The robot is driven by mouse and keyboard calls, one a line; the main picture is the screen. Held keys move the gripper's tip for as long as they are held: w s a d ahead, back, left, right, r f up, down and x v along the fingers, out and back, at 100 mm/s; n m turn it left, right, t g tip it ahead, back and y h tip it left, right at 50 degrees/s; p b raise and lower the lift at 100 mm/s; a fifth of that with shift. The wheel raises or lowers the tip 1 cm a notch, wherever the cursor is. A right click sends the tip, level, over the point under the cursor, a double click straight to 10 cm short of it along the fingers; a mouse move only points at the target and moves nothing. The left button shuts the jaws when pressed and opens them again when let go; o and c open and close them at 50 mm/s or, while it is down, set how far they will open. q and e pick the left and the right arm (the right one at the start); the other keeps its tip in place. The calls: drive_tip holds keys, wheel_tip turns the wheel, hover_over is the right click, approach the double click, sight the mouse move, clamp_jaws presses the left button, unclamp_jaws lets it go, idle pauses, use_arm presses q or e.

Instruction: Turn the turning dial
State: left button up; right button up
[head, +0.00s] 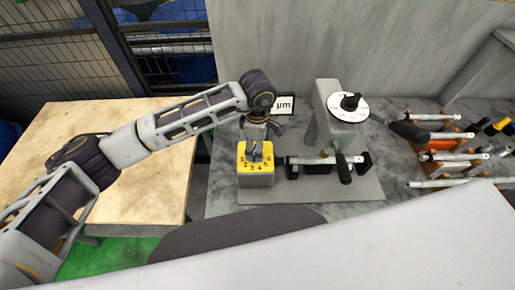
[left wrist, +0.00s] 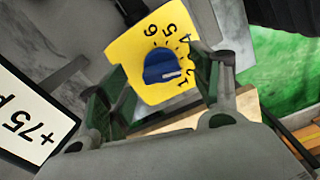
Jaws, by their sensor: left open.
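A yellow box (head: 256,178) with numbers around its top stands on the grey plate, left of the grinder. In the left wrist view its yellow face (left wrist: 145,45) carries a blue dial knob (left wrist: 163,68); the knob's white mark points towards the low numbers. My left gripper (head: 257,151) points down over the box, and hides the knob in the head view. In the left wrist view its fingers (left wrist: 162,74) are open, one on each side of the knob. I cannot tell whether they touch it. My right gripper is not in view.
A small display marked µm (head: 284,105) stands behind the box; it reads +75 in the left wrist view (left wrist: 28,117). The grinder (head: 325,115) with a white disc (head: 347,106) is to the right. Several metal rods lie on orange holders (head: 450,157) further right. A wooden table (head: 85,125) is left.

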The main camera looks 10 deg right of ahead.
use_arm(q)
drive_tip(key=shift+f, duration=1.65)
drive_tip(key=shift+c, duration=0.5)
drive_tip(key=c, duration=0.9)
